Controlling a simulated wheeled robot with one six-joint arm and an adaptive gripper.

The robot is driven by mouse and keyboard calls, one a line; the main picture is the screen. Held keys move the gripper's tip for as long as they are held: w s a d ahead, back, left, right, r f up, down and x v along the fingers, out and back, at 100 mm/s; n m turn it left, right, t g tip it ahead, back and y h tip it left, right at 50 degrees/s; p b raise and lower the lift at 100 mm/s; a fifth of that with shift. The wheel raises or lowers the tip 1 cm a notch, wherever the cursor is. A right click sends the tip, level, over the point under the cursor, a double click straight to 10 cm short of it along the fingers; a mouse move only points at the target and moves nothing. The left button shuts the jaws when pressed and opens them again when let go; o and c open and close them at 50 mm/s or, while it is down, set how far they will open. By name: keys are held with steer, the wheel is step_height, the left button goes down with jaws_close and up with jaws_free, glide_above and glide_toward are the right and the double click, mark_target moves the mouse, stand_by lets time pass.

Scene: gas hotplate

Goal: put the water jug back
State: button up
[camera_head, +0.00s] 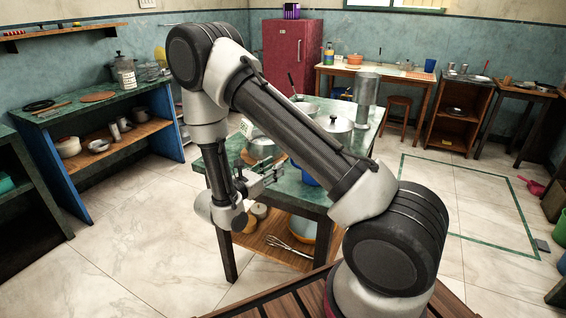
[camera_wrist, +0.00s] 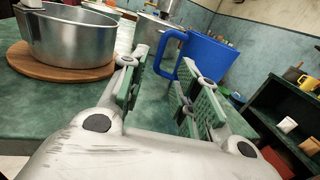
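The water jug looks to be the blue jug (camera_wrist: 208,58) with a handle, standing on the green tabletop (camera_wrist: 35,112). It is just past my fingertips in the wrist view, its handle turned toward the gap between them. In the head view only a small blue part of it (camera_head: 301,177) shows behind my arm. My gripper (camera_wrist: 162,92) is open and empty, with bare green tabletop visible between its fingers. In the head view my gripper (camera_head: 268,176) is at the near edge of the green table, beside the jug.
A metal pot (camera_wrist: 70,38) on a round wooden board (camera_wrist: 60,68) stands left of my gripper. A lidded pot (camera_head: 335,130) and a tall metal cylinder (camera_head: 366,98) are farther along the table. A whisk (camera_head: 288,247) lies on the lower shelf. The floor at left is clear.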

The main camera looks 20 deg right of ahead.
steer(key=s+d+r+m+g+y, duration=0.2)
steer(key=s+d+r+m+g, duration=0.3)
steer(key=r, duration=0.3)
steer(key=s+d+r+m+g+y, duration=0.2)
steer(key=s+d+r+m+g, duration=0.25)
steer(key=s+r+m, duration=0.3)
steer(key=s+a+r+m+t+y, duration=0.1)
steer(key=s+r+m+t+y, duration=0.2)
steer(key=s, duration=0.5)
steer(key=s+a+r+m+t+y, duration=0.2)
steer(key=s+r+m+t+y, duration=0.1)
steer(key=s+r+m+y, duration=0.3)
steer(key=s+m+y, duration=0.2)
steer(key=y, duration=0.1)
steer(key=shift+a, duration=0.3)
